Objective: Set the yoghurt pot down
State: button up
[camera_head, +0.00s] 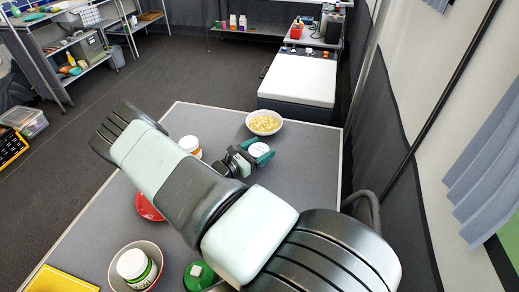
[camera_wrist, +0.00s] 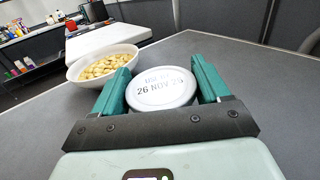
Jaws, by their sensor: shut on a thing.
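The yoghurt pot (camera_wrist: 160,90) has a round white lid printed with a date. It is between the two green fingers of my gripper (camera_wrist: 161,88) in the wrist view, and the fingers are shut on it. In the head view the pot (camera_head: 259,149) shows as a white lid at my gripper (camera_head: 260,153), over the far part of the grey table (camera_head: 225,118). The lid hides the pot's sides and base, so I cannot tell whether it touches the table.
A white bowl of yellowish pieces (camera_head: 264,123) stands just beyond my gripper. A white tub with an orange label (camera_head: 190,146) and a red dish (camera_head: 149,207) are left of it. A bowl holding a white and green tub (camera_head: 135,266) is nearer. Table right of the pot is clear.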

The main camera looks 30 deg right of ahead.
jog(key=o, duration=1.1)
jog(key=shift+f, duration=0.1)
jog(key=shift+a, duration=0.25)
jog(key=a, duration=0.2)
jog(key=s+a, duration=0.1)
jog(key=a, duration=0.1)
jog(key=shift+a, duration=0.35)
jog(key=r, duration=0.7)
jog(key=shift+d+r, duration=0.15)
jog(key=shift+d, duration=0.05)
